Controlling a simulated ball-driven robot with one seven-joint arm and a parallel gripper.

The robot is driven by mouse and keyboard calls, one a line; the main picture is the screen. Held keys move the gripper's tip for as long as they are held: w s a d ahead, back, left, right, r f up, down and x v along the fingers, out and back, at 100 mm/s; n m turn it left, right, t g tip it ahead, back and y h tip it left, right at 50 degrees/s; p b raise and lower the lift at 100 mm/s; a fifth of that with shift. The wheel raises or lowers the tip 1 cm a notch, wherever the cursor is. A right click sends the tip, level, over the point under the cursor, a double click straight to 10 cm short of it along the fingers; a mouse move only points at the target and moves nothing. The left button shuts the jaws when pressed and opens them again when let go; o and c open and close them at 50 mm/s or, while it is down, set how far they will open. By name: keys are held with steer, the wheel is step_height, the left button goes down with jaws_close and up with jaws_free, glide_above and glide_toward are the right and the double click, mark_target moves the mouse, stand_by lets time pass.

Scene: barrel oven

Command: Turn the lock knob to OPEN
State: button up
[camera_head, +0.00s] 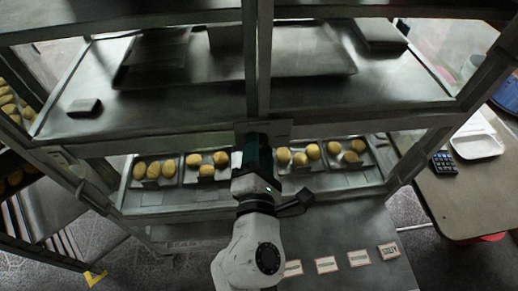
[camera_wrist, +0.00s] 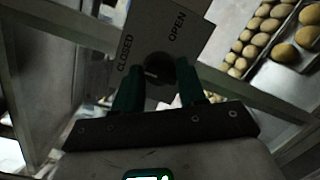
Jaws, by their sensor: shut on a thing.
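The lock knob (camera_wrist: 158,62) is a dark round knob on a pale plate (camera_wrist: 150,28) in the wrist view. The plate reads CLOSED on the left and OPEN at the upper right. My gripper (camera_wrist: 158,78) has its two dark green fingers on either side of the knob, shut on it. The direction in which the knob points is too dark to tell. In the head view my gripper (camera_head: 258,145) reaches the front post of the metal rack, at the plate (camera_head: 281,130). There the knob is hidden behind my gripper.
The rack (camera_head: 180,124) has shelves above and below the plate. Trays of buns (camera_head: 153,170) stand on the lower shelf on both sides of my gripper. At right a table (camera_head: 465,190) holds a white tray (camera_head: 476,145) and a calculator (camera_head: 443,162).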

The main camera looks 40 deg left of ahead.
steer(key=shift+c, duration=0.9)
steer(key=shift+m, duration=0.3)
steer(key=m, duration=0.4)
steer(key=m+g+p, duration=0.1)
steer(key=m, duration=0.2)
steer(key=m+g+p, duration=0.1)
steer(key=m, duration=0.3)
steer(key=shift+w+d+r+m, duration=0.1)
steer(key=shift+r+m, duration=0.15)
steer(key=shift+m, duration=0.05)
steer(key=m, duration=0.4)
steer(key=shift+g+y+p, duration=0.3)
steer(key=shift+g, duration=0.1)
steer(key=shift+w, duration=0.1)
steer(key=o, duration=1)
